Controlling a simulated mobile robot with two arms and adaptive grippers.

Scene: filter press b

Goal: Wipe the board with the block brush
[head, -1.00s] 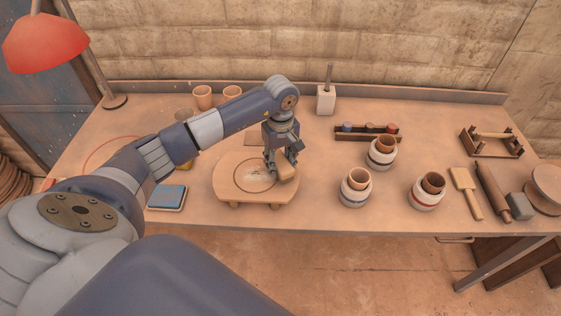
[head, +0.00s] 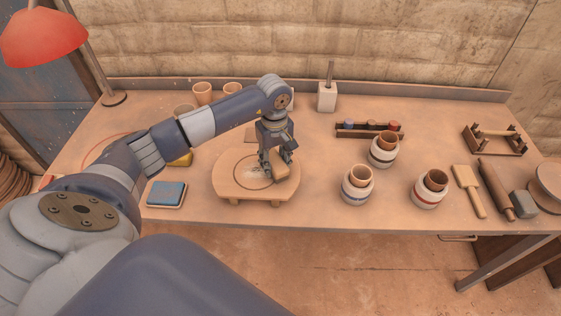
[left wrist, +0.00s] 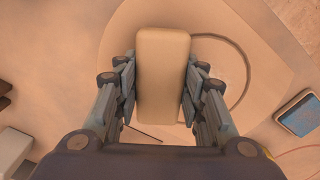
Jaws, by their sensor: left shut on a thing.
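The board (head: 232,184) is a pale round wooden board on short feet near the table's front edge, with a ring marked on its top. It also shows in the left wrist view (left wrist: 265,60). My left gripper (head: 277,164) is over the right part of the board, pointing down. It is shut on the block brush (head: 280,174), a tan block with rounded corners. In the left wrist view the block brush (left wrist: 163,75) sits between the two fingers, over part of the ring. Its underside is hidden, so I cannot tell whether it touches the board. My right gripper is out of view.
A blue-topped pad (head: 167,194) lies left of the board. Several banded pots, one of them here (head: 357,188), stand to the right. A wooden paddle (head: 468,190) and rolling pin (head: 495,190) lie farther right. A red lamp (head: 42,38) hangs at left.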

